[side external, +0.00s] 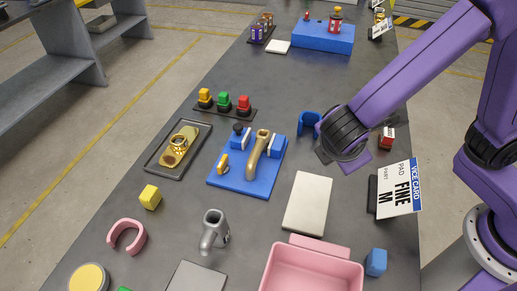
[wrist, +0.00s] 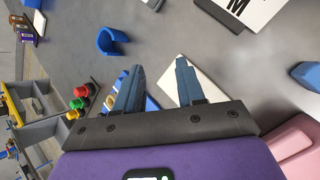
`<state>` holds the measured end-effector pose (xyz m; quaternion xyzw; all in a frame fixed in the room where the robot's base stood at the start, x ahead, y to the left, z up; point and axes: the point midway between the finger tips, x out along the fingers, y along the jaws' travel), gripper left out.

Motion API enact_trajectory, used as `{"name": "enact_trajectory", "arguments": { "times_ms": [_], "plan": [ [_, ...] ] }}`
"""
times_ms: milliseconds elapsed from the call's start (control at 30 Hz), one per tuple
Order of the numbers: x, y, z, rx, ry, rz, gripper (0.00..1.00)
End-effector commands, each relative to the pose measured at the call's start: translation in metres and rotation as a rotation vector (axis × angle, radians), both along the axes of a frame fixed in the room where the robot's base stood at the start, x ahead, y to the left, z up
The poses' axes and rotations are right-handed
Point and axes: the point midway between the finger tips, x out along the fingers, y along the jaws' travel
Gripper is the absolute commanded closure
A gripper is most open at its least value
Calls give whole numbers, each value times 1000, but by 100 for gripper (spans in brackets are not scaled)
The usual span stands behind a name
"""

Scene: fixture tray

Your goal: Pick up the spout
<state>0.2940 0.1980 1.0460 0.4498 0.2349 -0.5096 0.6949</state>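Two spout-like parts show in the side external view. A grey metal spout (side external: 213,232) stands on the bare table left of the white pad. A tan, curved spout (side external: 260,150) lies across a blue fixture (side external: 238,184) with upright blue blocks. My gripper (wrist: 158,66) is open in the wrist view, its two dark blue fingers apart with bare grey table between their tips. In the side external view my wrist is above the table, right of the blue fixture, and hides the fingers. My gripper is apart from both spouts.
A white pad (side external: 307,203), pink bin (side external: 312,272), blue block (side external: 376,262) and sign (side external: 399,189) surround the near work area. A blue C-shaped part (side external: 308,123) is beside my wrist. Buttons (side external: 224,104) and a dark tray (side external: 162,167) are left. Some bare table surrounds the grey spout.

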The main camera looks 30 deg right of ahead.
Motion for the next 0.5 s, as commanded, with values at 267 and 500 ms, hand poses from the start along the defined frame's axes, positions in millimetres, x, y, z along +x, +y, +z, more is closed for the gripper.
{"name": "enact_trajectory", "arguments": {
  "times_ms": [267, 500],
  "plan": [
    [22, 97, -24, -243, -189, 209, 61],
    [20, 164, -43, -379, -346, 355, 61]
  ]
}}
